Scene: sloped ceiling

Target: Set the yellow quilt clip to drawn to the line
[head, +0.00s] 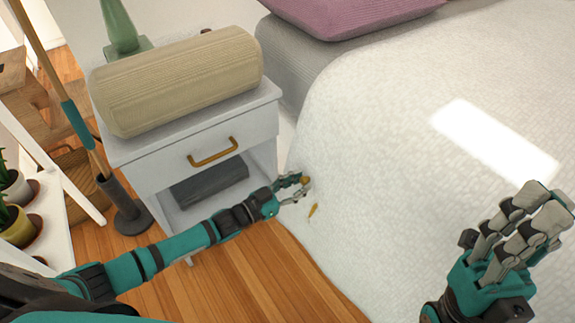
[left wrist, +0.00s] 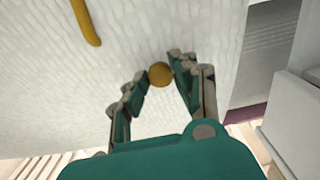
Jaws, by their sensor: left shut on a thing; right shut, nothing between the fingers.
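The yellow quilt clip (left wrist: 160,74) shows as a small round knob on the side of the white quilt (head: 390,170). My left gripper (head: 300,183) is shut on it, with a finger on each side in the left wrist view. In the head view the fingers mostly hide the clip (head: 306,181). A short yellow strip (head: 312,210) lies on the quilt just below the gripper, apart from the clip; it also shows in the left wrist view (left wrist: 86,22). My right gripper (head: 545,200) is shut and empty over the bed at the right.
A white nightstand (head: 180,165) with a brass handle (head: 213,153) stands left of the bed, close to my left arm. A beige ribbed cushion (head: 180,82) lies on it. A purple pillow (head: 350,12) is on the bed. Potted plants (head: 17,225) are at the far left.

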